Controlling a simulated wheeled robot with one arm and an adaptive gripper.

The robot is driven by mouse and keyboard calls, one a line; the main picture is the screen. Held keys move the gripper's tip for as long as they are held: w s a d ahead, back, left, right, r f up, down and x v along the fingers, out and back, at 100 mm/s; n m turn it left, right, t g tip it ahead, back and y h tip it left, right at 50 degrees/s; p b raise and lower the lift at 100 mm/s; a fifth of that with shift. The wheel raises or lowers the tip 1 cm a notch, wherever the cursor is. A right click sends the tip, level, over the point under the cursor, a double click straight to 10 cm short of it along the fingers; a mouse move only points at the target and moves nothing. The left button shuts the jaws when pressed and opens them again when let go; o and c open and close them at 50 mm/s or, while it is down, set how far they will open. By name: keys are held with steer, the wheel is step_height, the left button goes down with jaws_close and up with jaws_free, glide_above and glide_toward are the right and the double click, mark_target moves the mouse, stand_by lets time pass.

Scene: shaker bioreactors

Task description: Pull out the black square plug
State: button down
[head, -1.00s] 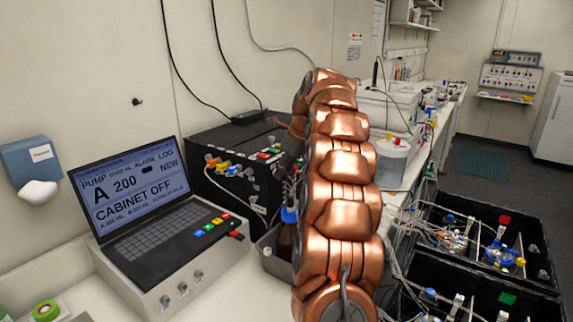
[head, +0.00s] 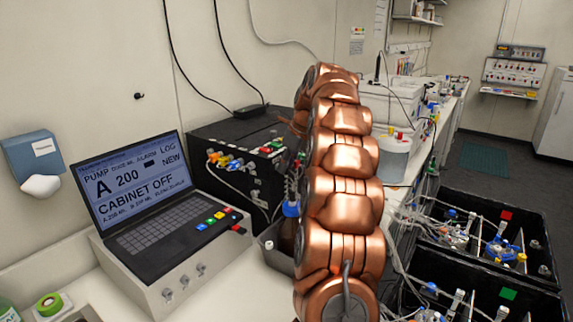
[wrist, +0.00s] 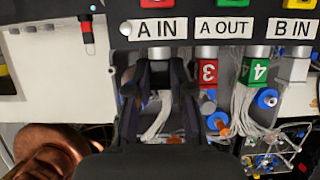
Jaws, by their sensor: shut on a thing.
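The black square plug (wrist: 160,74) sits under the "A IN" label (wrist: 157,28) in the wrist view, just below a grey metal socket (wrist: 161,53). White tubes run down from it. My gripper (wrist: 157,70) is shut on the plug, one dark finger on each side. In the head view my copper arm hides my gripper and the plug.
In the head view a laptop-like controller (head: 150,225) stands left. Black crates with tubing (head: 480,292) stand right.

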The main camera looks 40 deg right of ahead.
steer(key=shift+s, duration=0.1)
steer(key=shift+s+d, duration=0.1)
steer(key=shift+s, duration=0.3)
steer(key=shift+s+d, duration=0.25)
steer(key=shift+s, duration=0.6)
stand_by(0.3)
steer(key=s, duration=0.2)
steer(key=shift+s+d+b, duration=0.3)
steer(key=shift+s+b, duration=0.05)
steer(key=shift+s, duration=0.05)
